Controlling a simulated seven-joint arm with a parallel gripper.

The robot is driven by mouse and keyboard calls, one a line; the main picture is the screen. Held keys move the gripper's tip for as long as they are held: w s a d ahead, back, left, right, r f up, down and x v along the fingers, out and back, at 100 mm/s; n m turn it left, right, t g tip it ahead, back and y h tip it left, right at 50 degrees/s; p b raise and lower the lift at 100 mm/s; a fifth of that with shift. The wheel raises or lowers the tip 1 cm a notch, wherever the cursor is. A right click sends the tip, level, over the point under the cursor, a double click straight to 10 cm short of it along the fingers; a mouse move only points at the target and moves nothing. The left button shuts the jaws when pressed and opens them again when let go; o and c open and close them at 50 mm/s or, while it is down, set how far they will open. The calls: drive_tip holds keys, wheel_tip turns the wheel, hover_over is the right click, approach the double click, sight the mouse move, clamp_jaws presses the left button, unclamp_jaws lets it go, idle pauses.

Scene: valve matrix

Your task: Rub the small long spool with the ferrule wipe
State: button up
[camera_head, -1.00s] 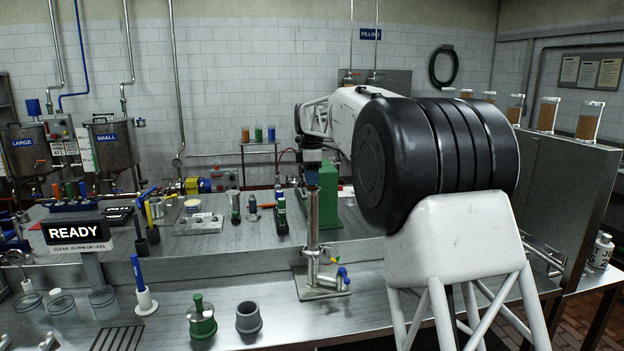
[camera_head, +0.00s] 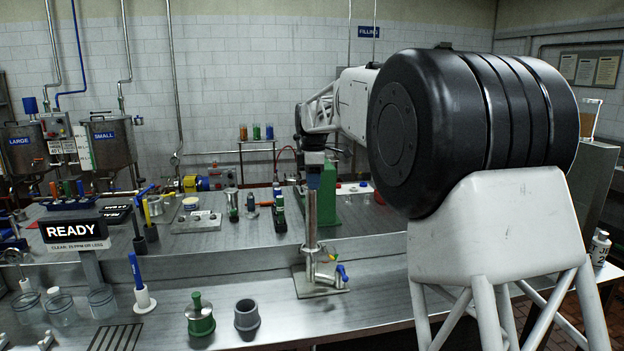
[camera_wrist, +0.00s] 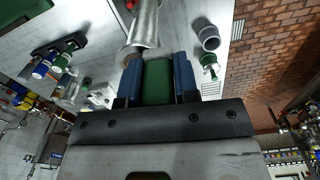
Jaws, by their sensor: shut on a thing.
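My gripper (camera_wrist: 157,85) is shut on a green block (camera_wrist: 157,78), which I take to be the ferrule wipe. The block sits between the blue fingers in the wrist view. A steel tube, likely the small long spool (camera_head: 312,222), stands upright on a metal base plate on the bench. In the head view my gripper (camera_head: 314,180) is at the tube's top end. In the wrist view the tube (camera_wrist: 146,22) lies just past the block. I cannot tell whether block and tube touch.
Coloured handles (camera_head: 341,270) stick out near the tube's foot. A grey cup (camera_head: 247,315) and a green-based part (camera_head: 200,318) stand at the front. A green stand (camera_head: 327,195) is close behind the tube. A sign reads READY (camera_head: 76,231).

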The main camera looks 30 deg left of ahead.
drive_tip(key=shift+s+d, duration=0.25)
drive_tip(key=shift+w+a, duration=1.45)
drive_tip(key=shift+w, duration=0.05)
wheel_tip(320, 180, up, 8)
drive_tip(key=w+a, duration=0.1)
drive_tip(key=shift+w+a, duration=0.15)
